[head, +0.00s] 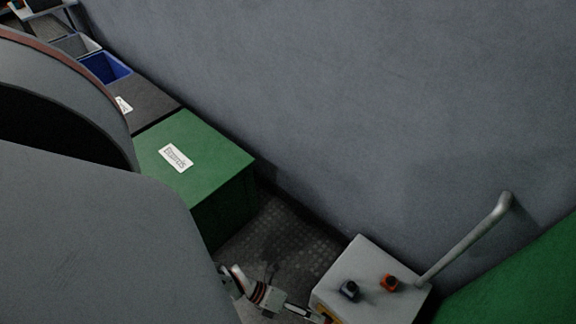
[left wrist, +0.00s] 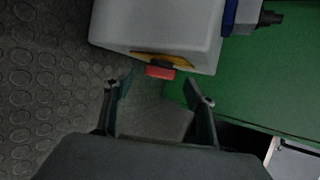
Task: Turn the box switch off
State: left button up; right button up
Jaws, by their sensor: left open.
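In the left wrist view the box (left wrist: 160,25) fills the top. A red switch (left wrist: 160,72) sits over a yellow plate (left wrist: 165,59) on its near edge. My left gripper (left wrist: 158,82) is open and empty, its fingertips on either side of the red switch and apart from it. In the head view the left gripper (head: 312,314) is beside the box, partly cut off. My right gripper is out of view.
A grey pipe (head: 465,239) rises from the box toward the grey wall (head: 350,90). A green bin (head: 208,160) stands left, with a black bin and blue bin (head: 105,67) beyond. A green surface (head: 530,275) is right of the box. Studded floor (head: 285,235) lies between.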

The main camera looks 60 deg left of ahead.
pick_arm(q)
jog(key=v, duration=0.8)
jog(key=shift+w+d, duration=0.1)
